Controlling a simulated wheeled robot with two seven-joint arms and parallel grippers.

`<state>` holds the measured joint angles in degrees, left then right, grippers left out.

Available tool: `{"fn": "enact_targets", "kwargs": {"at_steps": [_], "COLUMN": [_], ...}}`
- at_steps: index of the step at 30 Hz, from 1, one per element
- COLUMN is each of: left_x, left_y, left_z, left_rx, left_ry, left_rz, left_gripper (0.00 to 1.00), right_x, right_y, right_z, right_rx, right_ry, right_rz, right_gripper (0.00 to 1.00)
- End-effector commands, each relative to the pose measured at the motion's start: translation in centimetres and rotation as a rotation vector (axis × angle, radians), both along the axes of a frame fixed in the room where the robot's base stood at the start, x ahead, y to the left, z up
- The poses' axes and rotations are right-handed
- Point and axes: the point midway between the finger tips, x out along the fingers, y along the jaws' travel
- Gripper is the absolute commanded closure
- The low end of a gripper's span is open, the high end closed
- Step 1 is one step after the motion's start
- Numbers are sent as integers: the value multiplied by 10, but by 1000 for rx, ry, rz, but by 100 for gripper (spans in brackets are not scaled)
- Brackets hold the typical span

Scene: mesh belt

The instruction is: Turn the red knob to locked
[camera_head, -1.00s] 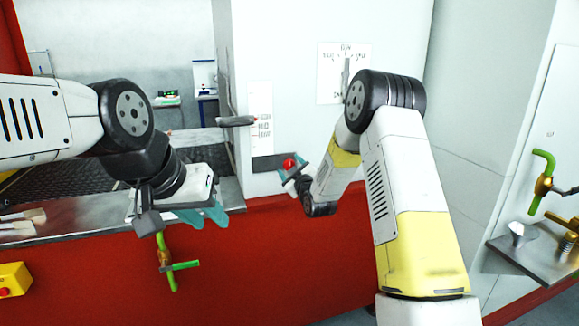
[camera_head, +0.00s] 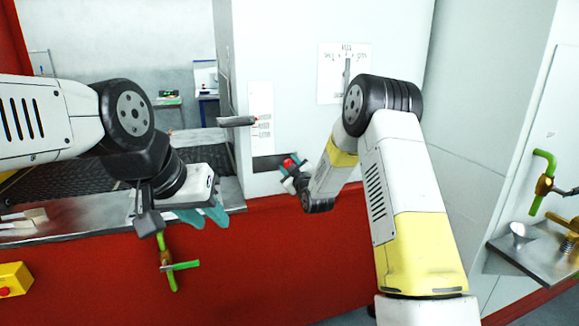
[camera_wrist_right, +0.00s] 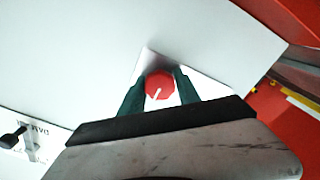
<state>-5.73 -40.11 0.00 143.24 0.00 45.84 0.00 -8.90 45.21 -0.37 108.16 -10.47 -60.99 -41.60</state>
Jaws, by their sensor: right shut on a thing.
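The red knob (camera_head: 287,162) sits on a dark plate on the white wall panel, partly hidden by my right gripper (camera_head: 291,165). In the right wrist view the red knob (camera_wrist_right: 160,85) shows a white pointer line slanting toward the lower left. The teal fingers of my right gripper (camera_wrist_right: 160,80) are on either side of it, shut on it. No lettering around the knob is legible. My left gripper (camera_head: 205,216) is empty, its teal fingertips apart, in front of the belt's metal edge and away from the knob.
A grey lever (camera_head: 237,121) sticks out of the panel, left of and above the knob. A green-handled valve (camera_head: 168,264) is on the red front below my left gripper. A yellow box (camera_head: 14,279) is at lower left. A metal shelf (camera_head: 530,255) stands at right.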

Motion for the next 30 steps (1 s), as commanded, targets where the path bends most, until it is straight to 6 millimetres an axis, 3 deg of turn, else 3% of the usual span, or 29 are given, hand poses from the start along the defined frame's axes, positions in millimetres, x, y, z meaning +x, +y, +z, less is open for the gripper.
{"fn": "enact_targets", "kwargs": {"at_steps": [11,30], "left_x": [0,0], "left_y": [0,0], "left_z": [0,0], "left_rx": [0,0], "left_ry": [0,0], "left_rz": [0,0], "left_gripper": [68,68], "right_x": [0,0], "right_y": [-1,-1], "right_z": [-1,-1], "right_rx": [186,762], "right_ry": [62,248], "right_rz": [-1,-2], "right_gripper": [100,100]}}
